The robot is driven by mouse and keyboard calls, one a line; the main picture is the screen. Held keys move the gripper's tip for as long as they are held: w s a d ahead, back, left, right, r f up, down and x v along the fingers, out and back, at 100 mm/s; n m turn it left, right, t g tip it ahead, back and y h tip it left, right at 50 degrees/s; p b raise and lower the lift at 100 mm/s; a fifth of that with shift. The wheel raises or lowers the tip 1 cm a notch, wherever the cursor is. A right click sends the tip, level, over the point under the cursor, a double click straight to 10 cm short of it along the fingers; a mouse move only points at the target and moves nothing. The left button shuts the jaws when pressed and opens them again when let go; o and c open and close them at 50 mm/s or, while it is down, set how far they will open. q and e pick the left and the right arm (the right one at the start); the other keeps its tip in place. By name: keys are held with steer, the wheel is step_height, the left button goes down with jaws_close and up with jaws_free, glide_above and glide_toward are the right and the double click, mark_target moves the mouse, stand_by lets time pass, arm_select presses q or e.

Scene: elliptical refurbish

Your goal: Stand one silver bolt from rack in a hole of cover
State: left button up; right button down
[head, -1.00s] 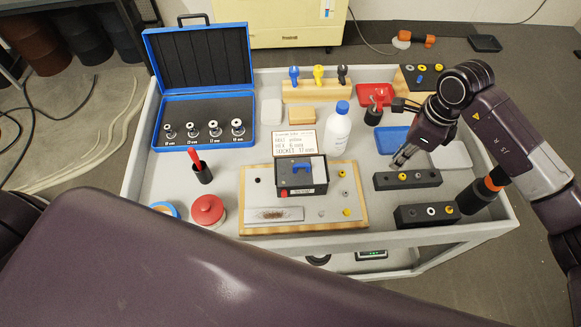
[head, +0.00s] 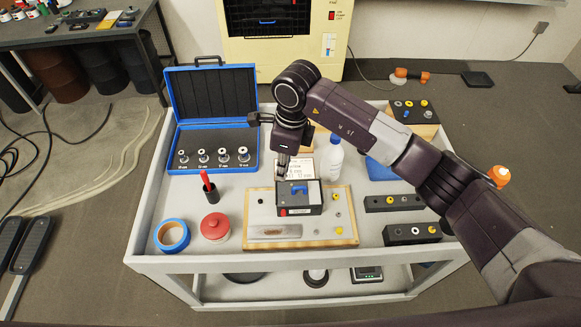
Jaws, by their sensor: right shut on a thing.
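The cover appears to be the dark box with a grey top and blue handle (head: 313,209), standing on a wooden board (head: 347,241). My right gripper (head: 283,174) is above the box's back left corner, pointing down. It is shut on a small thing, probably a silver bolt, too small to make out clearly. The holes under it cannot be made out. Two black racks with small silver and yellow pieces stand at the right, the back one (head: 382,208) and the front one (head: 398,240). My left gripper is not in view.
A white label card (head: 305,167) and a white bottle (head: 334,160) stand behind the box. A red-lidded jar (head: 215,227), blue tape roll (head: 172,235) and open blue socket case (head: 213,167) are at the left. My right arm crosses above the cart's right side.

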steer(key=shift+w+f, duration=0.1)
steer(key=shift+f, duration=0.45)
steer(key=shift+f+b, duration=0.55)
steer(key=shift+f, duration=0.05)
step_height(320, 180, down, 2)
steer(key=shift+b, duration=0.45)
steer(key=shift+f, duration=0.45)
steer(key=shift+f+b, duration=0.65)
steer(key=shift+b, duration=0.3)
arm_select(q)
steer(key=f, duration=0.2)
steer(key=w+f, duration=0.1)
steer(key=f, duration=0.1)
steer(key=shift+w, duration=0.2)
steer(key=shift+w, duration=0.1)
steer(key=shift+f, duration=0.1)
arm_select(e)
steer(key=shift+r, duration=0.15)
